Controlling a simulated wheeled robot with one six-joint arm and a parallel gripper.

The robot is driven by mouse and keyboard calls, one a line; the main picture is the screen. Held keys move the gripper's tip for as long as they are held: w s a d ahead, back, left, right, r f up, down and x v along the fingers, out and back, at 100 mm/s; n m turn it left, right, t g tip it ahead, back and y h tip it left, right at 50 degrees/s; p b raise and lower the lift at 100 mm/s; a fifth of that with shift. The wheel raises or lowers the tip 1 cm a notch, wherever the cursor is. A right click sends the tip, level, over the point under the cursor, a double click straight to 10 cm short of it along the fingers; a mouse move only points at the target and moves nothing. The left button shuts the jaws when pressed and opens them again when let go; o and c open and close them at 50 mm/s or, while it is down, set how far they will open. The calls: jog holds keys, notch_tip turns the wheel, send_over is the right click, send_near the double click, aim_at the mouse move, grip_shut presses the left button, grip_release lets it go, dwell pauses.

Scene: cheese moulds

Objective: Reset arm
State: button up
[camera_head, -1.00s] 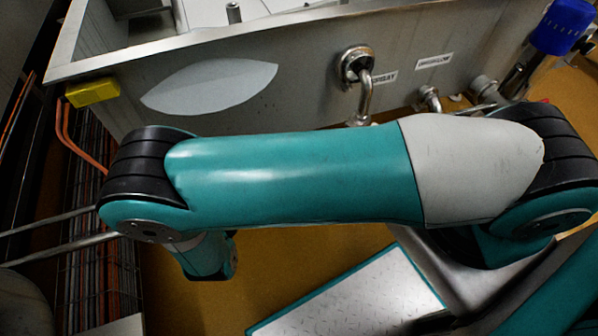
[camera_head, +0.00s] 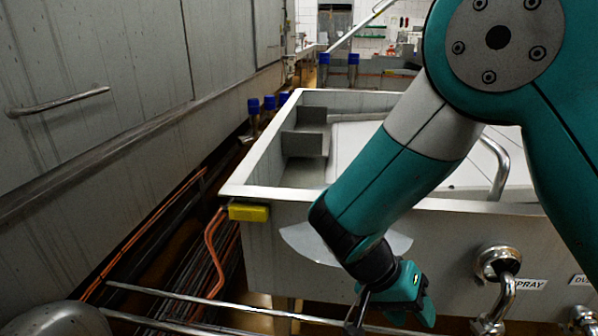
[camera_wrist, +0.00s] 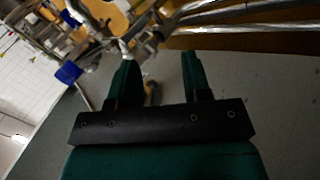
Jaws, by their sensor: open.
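My arm, teal and grey, reaches down from the upper right in the head view, in front of a large steel vat. My gripper (camera_head: 395,305) hangs at its lower end, in front of the vat's near wall and below its rim. In the wrist view my gripper (camera_wrist: 158,78) shows two dark green fingers spread apart with nothing between them. The head view hides most of its fingertips.
The steel vat (camera_head: 262,228) has a yellow block (camera_head: 248,212) at its corner. Pipe fittings (camera_head: 497,263) stick out to the right of my gripper. A steel rail (camera_head: 230,303) runs low at the left. A grey wall (camera_head: 105,80) stands at the far left.

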jog(key=s+a+r+n+t+y+p, duration=0.1)
jog(key=s+a+r+n+y, duration=0.1)
jog(key=s+r+n+y, duration=0.6)
jog(key=s+a+r+n+t+y+p, duration=0.1)
jog(key=s+r+n+y, duration=0.4)
jog(key=r, duration=0.6)
notch_tip(320, 180, up, 26)
jog(key=w+h+p, duration=0.1)
jog(key=p, duration=2.5)
jog(key=shift+w+a+r+p, duration=0.15)
jog(key=shift+w+p, duration=0.05)
jog(key=shift+p, duration=0.1)
